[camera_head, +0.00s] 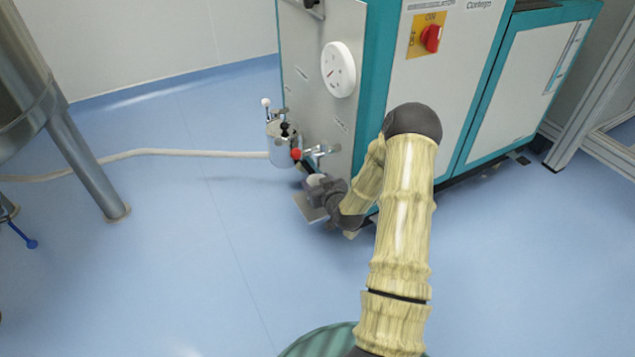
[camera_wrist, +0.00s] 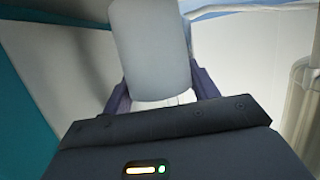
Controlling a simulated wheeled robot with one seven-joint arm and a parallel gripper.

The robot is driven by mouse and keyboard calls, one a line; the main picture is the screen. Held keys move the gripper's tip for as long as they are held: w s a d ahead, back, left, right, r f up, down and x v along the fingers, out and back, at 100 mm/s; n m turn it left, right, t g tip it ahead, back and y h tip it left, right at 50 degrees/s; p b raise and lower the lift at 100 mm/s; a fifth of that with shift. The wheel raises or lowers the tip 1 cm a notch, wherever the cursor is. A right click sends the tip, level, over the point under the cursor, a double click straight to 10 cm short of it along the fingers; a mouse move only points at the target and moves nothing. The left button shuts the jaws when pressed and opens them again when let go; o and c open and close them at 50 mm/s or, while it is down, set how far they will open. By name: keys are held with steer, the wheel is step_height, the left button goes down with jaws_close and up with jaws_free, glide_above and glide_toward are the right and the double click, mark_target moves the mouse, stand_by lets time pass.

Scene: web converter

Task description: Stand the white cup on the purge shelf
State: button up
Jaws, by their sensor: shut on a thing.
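The white cup (camera_wrist: 152,48) is between the two fingers of my gripper (camera_wrist: 162,95) in the wrist view, and the fingers are shut on its sides. In the head view my gripper (camera_head: 318,188) is low beside the machine's end panel, and a small pale part of the cup (camera_head: 315,180) shows at it. The purge shelf (camera_head: 308,207) is a small grey plate at the foot of that panel, partly hidden by my gripper. The cup appears over or at the shelf; I cannot tell whether it touches.
A metal canister (camera_head: 281,145) with a red-knobbed valve (camera_head: 296,154) is just above and left of my gripper. A pale hose (camera_head: 150,152) runs left from it. The teal and white machine (camera_head: 440,90) stands at right. A steel tank leg (camera_head: 88,165) is at left. Blue floor between is clear.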

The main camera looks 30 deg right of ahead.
steer(key=shift+f+b, duration=0.3)
steer(key=shift+f, duration=0.25)
steer(key=o, duration=1.1)
steer(key=shift+c, duration=0.2)
steer(key=shift+s+r, duration=0.1)
steer(key=d+p+v, duration=0.1)
steer(key=p+v, duration=0.7)
steer(key=v, duration=0.9)
steer(key=shift+a, duration=0.4)
steer(key=shift+s+r, duration=0.1)
